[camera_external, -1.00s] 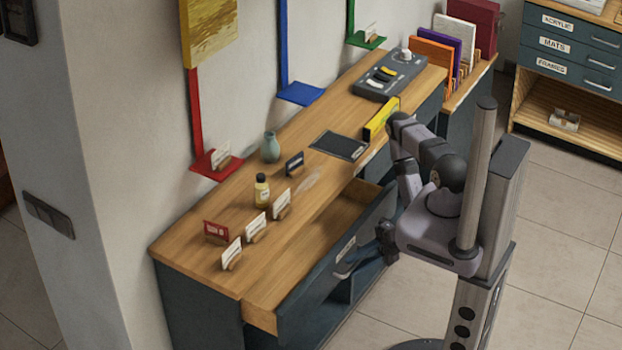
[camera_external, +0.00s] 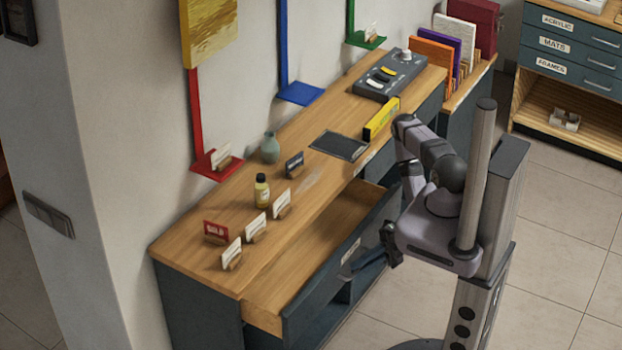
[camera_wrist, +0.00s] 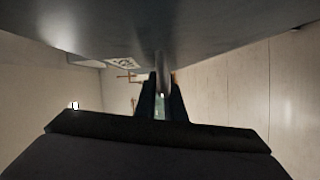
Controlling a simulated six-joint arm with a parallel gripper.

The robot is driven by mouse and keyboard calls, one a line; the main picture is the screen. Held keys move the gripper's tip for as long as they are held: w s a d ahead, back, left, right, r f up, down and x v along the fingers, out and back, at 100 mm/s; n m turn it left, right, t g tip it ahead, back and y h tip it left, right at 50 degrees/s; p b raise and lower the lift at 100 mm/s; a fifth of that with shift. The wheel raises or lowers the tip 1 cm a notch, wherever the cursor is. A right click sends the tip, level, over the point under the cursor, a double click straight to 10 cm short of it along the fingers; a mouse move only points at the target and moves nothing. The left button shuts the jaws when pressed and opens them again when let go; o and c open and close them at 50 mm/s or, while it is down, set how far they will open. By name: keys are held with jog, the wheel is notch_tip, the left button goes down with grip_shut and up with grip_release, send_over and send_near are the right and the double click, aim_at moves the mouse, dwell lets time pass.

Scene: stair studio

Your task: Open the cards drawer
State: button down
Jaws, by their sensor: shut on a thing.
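The drawer (camera_external: 315,298) in the long desk stands pulled out. Its dark front is away from the desk and its wooden inside is in view from above. A pale label on the front is too small to read, so I cannot confirm that it says cards. My gripper (camera_external: 366,263) is at the outer face of this front, beside the label. In the wrist view, my gripper (camera_wrist: 161,98) has its two dark fingers shut around the drawer's handle (camera_wrist: 162,72), just under the big dark drawer front (camera_wrist: 80,28). The handle is mostly hidden in the external view.
The desk top (camera_external: 215,262) holds several small card stands, a yellow bottle (camera_external: 262,192), a vase (camera_external: 270,148), a dark pad (camera_external: 340,145) and a control box (camera_external: 388,75). A low shelf opening is under the drawer. The tiled floor (camera_external: 565,230) to the right is clear.

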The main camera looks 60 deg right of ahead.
jog(key=s, duration=0.6)
jog(key=shift+s+b, duration=0.2)
jog(key=shift+b, duration=0.25)
jog(key=shift+f, duration=0.1)
jog(key=c, duration=1.8)
grip_release()
jog(key=shift+s, duration=0.1)
jog(key=shift+c, duration=0.2)
jog(key=shift+d, duration=0.1)
jog(key=b+v, duration=0.1)
jog(key=v, duration=0.6)
